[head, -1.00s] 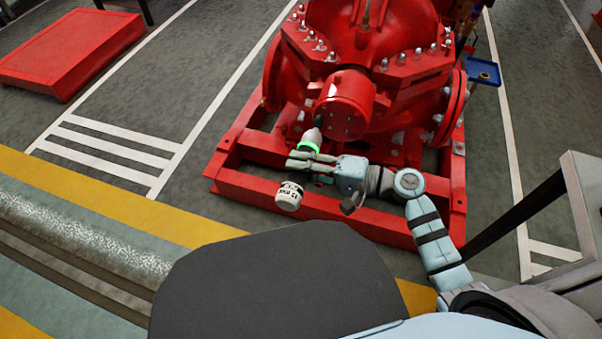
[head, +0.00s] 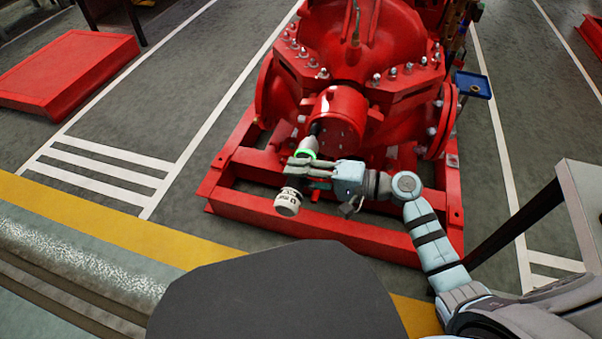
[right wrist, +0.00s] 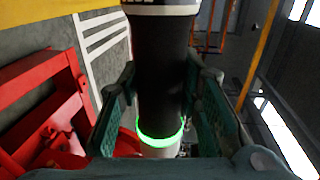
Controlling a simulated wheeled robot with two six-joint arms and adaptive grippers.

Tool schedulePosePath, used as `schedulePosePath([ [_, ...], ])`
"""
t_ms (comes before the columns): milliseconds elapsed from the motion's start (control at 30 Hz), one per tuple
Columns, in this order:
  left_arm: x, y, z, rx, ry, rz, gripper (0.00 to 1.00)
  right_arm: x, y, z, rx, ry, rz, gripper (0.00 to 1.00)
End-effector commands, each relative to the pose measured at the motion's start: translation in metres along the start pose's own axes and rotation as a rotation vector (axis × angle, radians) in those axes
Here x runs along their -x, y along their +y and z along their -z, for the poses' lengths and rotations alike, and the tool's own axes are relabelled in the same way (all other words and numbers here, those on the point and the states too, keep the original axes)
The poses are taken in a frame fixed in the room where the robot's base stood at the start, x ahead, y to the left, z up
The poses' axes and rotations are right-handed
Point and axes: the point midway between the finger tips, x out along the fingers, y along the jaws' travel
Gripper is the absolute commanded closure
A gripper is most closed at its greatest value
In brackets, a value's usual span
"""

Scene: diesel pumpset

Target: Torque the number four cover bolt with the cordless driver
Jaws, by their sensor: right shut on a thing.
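The cordless driver (head: 288,202) has a white base, a dark body, a grey nose and a glowing green ring. My right gripper (head: 292,167) is shut around its body, which also shows between the green finger pads in the right wrist view (right wrist: 160,70). The driver slants, base toward me, its dark tip up by the left edge of the round red cover (head: 338,122) on the pump. Small bolts show on the cover face. I cannot tell which is number four, or whether the tip touches one. My left gripper is not in view.
The red pump (head: 350,40) stands on a red frame (head: 330,228) below my right arm. A blue tray (head: 473,84) is at the pump's right. A red platform (head: 68,72) lies at far left. The marked floor between is clear.

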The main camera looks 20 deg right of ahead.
Motion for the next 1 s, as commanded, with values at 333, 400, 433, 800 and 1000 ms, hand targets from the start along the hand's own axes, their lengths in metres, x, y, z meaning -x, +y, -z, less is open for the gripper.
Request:
schedulePosePath([
  [333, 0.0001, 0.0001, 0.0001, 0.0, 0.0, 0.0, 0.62, -0.0002, -0.0014, 0.0002, 0.001, 0.0, 0.003, 1.0],
  [400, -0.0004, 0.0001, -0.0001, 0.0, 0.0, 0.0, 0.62, -0.0002, -0.0012, 0.0008, 0.001, 0.0, 0.003, 1.0],
  [433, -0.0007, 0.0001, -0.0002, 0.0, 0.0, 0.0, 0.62, -0.0003, -0.0012, 0.0013, 0.002, 0.0, 0.003, 1.0],
  [800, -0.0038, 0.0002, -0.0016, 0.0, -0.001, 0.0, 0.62, -0.0003, -0.0012, 0.0076, 0.001, 0.0, 0.003, 1.0],
  [1000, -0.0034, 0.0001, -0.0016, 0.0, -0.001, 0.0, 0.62, -0.0003, -0.0015, 0.0073, 0.001, 0.0, 0.003, 1.0],
])
